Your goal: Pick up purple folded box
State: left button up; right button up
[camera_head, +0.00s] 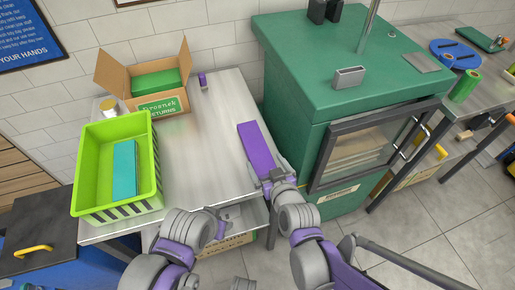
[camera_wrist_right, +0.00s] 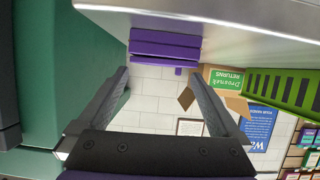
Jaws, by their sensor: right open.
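The purple folded box (camera_head: 257,146) lies flat on the right part of the metal table, close to the green cabinet. It also shows in the right wrist view (camera_wrist_right: 165,45), at the table's edge and ahead of the fingers. My right gripper (camera_head: 268,177) is at the box's near end in the head view. In the right wrist view its two fingers (camera_wrist_right: 160,80) are spread, with nothing between them. My left gripper (camera_head: 221,226) is low at the table's front edge; its jaws are too small to read.
A lime crate (camera_head: 87,163) holding a teal box (camera_head: 124,170) stands on the table's left. An open cardboard box (camera_head: 160,103) and a small purple item (camera_head: 203,80) are at the back. The green cabinet (camera_head: 290,125) blocks the right side. The table's middle is clear.

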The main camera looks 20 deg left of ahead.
aim_at(259, 154)
jog(key=x, duration=0.7)
jog(key=shift+w+a+b, duration=0.15)
jog(key=shift+w+b, duration=0.05)
jog(key=shift+b, duration=0.1)
jog(key=shift+c, duration=0.3)
jog(key=c, duration=1.1)
